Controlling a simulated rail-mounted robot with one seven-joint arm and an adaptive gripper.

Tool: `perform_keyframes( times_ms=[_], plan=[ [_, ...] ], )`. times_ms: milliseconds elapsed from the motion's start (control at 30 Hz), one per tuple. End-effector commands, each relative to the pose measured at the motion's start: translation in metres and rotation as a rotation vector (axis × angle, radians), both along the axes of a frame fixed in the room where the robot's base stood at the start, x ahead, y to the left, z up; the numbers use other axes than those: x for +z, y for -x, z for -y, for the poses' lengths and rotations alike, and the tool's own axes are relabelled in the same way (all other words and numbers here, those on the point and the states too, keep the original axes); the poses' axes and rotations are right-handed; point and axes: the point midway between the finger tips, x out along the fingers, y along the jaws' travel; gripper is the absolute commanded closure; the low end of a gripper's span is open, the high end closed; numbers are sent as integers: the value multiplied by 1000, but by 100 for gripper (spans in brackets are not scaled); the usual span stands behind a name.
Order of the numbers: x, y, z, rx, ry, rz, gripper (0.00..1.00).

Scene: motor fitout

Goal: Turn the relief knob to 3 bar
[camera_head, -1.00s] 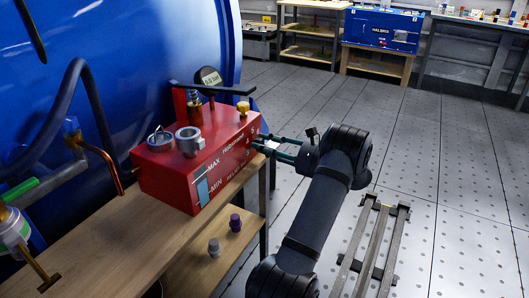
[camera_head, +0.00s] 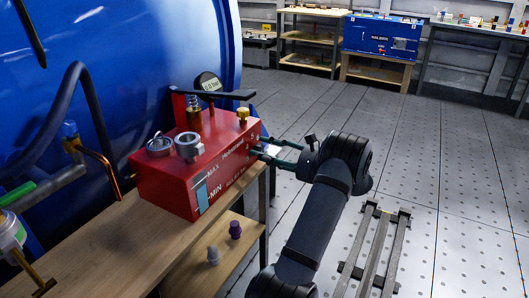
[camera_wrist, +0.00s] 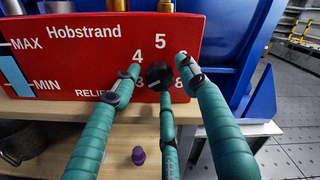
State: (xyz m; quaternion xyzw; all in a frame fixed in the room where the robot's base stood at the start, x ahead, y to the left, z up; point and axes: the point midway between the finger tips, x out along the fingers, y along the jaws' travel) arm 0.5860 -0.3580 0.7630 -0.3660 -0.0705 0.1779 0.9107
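The red Hobstrand unit (camera_head: 165,181) stands on the wooden bench, with its lettered face toward my gripper. The wrist view shows the black relief knob (camera_wrist: 159,76) on this red face (camera_wrist: 80,62), ringed by the numbers 3, 4, 5, 6 and 8. The knob's pointer is too small to read surely. My gripper (camera_wrist: 160,78) has green fingers spread around the knob, one left, one right and one below. They look open, with gaps at the knob's sides. In the head view my gripper (camera_head: 268,152) reaches the unit's right end, and the knob is hidden.
Purple (camera_head: 235,230) and grey (camera_head: 213,254) knobs sit on the shelf below. A blue tank (camera_head: 110,60) fills the left.

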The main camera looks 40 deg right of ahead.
Motion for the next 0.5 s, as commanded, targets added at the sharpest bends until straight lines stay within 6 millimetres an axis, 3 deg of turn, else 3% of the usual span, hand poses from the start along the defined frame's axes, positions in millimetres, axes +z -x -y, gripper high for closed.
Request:
perform_keyframes(
  times_ms=[333,500],
  plan=[
    [1,1,1,-1,-1,1,52],
    [1,18,9,-4,-2,0,52]
  ],
)
